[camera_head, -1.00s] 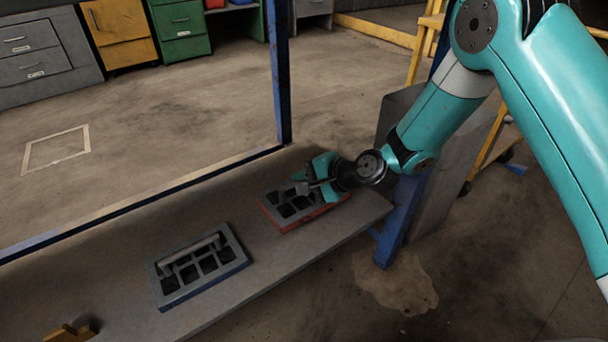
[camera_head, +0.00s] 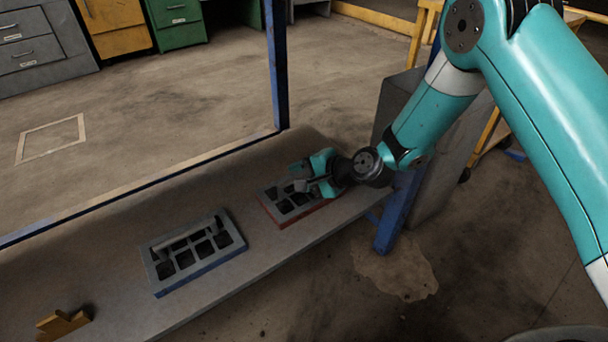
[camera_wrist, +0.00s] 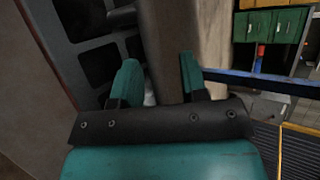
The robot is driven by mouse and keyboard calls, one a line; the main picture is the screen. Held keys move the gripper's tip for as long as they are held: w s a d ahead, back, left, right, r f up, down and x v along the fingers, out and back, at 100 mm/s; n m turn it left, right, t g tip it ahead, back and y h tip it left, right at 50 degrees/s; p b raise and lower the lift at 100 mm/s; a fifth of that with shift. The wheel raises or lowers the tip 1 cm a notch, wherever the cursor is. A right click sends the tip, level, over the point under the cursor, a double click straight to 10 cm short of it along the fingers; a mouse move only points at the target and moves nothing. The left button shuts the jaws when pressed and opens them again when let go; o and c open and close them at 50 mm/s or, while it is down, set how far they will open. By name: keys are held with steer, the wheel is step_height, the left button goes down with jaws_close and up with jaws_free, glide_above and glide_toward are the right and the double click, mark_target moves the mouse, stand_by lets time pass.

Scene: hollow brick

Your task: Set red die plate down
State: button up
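The red die plate (camera_head: 284,222) lies flat on the grey shelf, with a red edge, a grey top and dark square pockets. My gripper (camera_head: 311,177) is low over its right part, with teal fingers on either side of its grey handle. The plate's pockets (camera_wrist: 98,64) show at upper left there. My gripper hides part of the handle and the plate's right end.
A similar blue-edged plate (camera_head: 200,268) with a handle lies on the shelf (camera_head: 110,260) to the left. A yellow-brown block (camera_head: 63,323) sits farther left. A blue post (camera_head: 278,70) rises behind the shelf, and another blue post (camera_head: 393,215) stands at its right end.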

steer(key=p+v, duration=0.5)
steer(key=v, duration=0.7)
steer(key=s+a+r+n+g+h, duration=0.1)
steer(key=s+r+n+g, duration=0.1)
steer(key=s+r+n, duration=0.4)
steer(key=s+a+r+n+g+h, duration=0.1)
steer(key=s+r+n+g, duration=0.2)
steer(key=r, duration=0.5)
steer(key=s+d+r+n+h, duration=0.2)
steer(key=s+d+r+n, duration=0.1)
steer(key=s, duration=0.4)
steer(key=s+d+r+n+h, duration=0.2)
steer(key=s+d+r+n, duration=0.1)
steer(key=s, duration=0.4)
steer(key=shift+s+d+r+n+g, duration=0.25)
steer(key=shift+d+r+n+g, duration=0.15)
steer(key=shift+d+r, duration=0.45)
step_height(320, 180, up, 45)
steer(key=p, duration=4.4)
steer(key=shift+p, duration=0.35)
steer(key=shift+a+r, duration=0.1)
